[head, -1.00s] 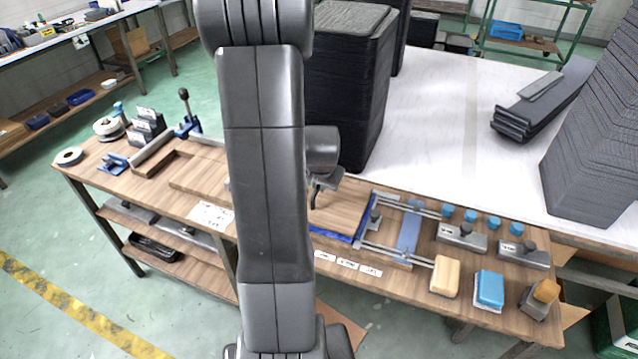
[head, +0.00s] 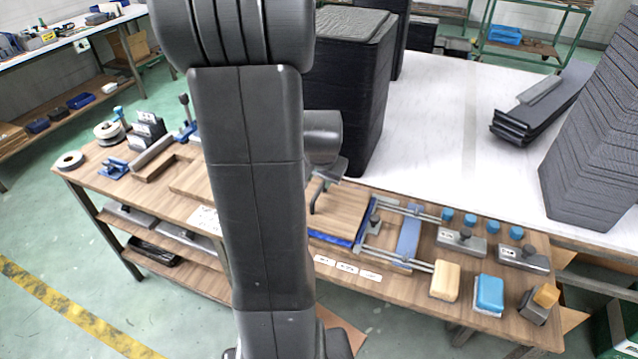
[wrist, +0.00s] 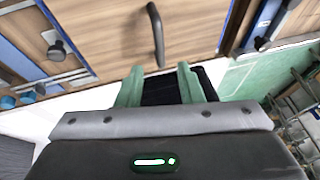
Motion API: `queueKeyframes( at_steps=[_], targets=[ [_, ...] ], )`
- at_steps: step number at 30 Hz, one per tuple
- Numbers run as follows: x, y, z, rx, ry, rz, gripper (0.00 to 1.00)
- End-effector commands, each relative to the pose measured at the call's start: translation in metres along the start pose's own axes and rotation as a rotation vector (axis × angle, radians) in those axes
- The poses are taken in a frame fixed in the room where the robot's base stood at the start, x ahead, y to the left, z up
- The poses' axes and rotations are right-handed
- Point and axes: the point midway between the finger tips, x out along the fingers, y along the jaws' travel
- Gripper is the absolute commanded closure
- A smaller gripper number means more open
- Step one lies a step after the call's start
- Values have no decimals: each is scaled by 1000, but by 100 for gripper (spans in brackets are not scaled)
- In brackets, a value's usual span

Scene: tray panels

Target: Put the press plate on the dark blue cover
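A wooden plate (head: 342,206) with a dark bent bar handle (head: 317,197), which looks like the press plate, lies flat on the bench. The dark blue cover (head: 330,239) shows only as a blue edge along the plate's front and right sides. The wrist view also shows the plate (wrist: 100,28), its handle (wrist: 156,34) and blue edging (wrist: 238,25). My gripper (wrist: 160,74) is open, its green-padded fingers apart with nothing held between them. The handle stands just beyond the fingertips. My arm hides the plate's left part in the head view.
Beside the plate are a rail frame with a blue bar (head: 408,237) and dark knobs. Sponge blocks (head: 445,281) stand at the bench's right. A tall black tray stack (head: 348,90) rises behind my gripper. White labels (head: 347,268) lie along the front edge.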

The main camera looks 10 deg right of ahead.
Motion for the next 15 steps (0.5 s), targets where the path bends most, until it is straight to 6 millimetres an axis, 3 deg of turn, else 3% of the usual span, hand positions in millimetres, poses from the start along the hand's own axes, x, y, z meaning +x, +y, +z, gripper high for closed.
queueKeyframes(
  at_steps=[6, 15],
  targets=[
    [-33, 0, -1, 0, 3, -1, 66],
    [-52, 0, 0, 0, 1, 0, 66]
  ],
)
